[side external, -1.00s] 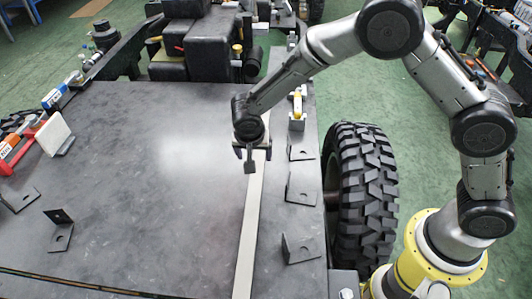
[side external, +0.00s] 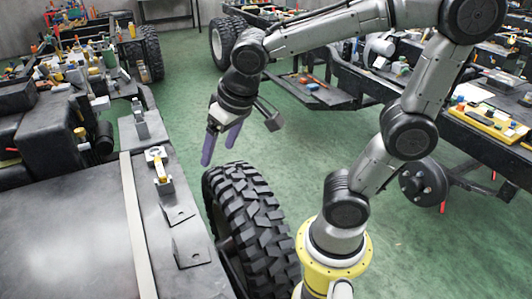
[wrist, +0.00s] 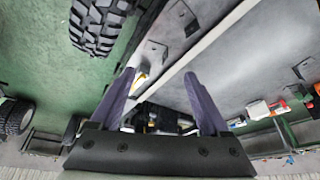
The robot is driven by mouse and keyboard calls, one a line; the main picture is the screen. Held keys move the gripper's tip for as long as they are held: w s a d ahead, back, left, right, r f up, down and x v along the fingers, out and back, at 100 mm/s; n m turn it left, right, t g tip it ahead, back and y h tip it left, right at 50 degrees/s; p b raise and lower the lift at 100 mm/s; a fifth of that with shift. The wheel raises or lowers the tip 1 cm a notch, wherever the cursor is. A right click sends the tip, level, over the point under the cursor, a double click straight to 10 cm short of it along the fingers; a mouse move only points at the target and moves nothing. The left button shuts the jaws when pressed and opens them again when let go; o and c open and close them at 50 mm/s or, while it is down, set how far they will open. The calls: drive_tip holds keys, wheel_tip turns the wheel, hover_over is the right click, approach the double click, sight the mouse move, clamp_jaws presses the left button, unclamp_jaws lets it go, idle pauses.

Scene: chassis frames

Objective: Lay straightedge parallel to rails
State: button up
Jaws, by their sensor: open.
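The straightedge (side external: 136,225) is a long, thin, pale bar lying flat on the dark chassis plate (side external: 65,240). It runs lengthwise near the plate's right side, beside a dark rail strip (side external: 196,228) with brackets. In the wrist view the straightedge (wrist: 222,38) crosses diagonally beyond the fingers. I cannot tell whether it is exactly parallel to the rail. My gripper (side external: 219,154) is open and empty, with two purple fingers apart. It is raised to the right of the plate, near the tire, clear of the straightedge. The fingers also show in the wrist view (wrist: 159,72).
A knobby tire (side external: 255,225) stands beside the plate. Black blocks (side external: 50,130) and tools crowd the far end. Green floor to the right is open before another bench (side external: 490,125).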

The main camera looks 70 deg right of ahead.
drive_tip(key=s+n+t+y, duration=0.1)
drive_tip(key=s+n, duration=0.2)
drive_tip(key=s, duration=0.6)
drive_tip(key=shift+s+d, duration=0.25)
drive_tip(key=shift+s, duration=0.15)
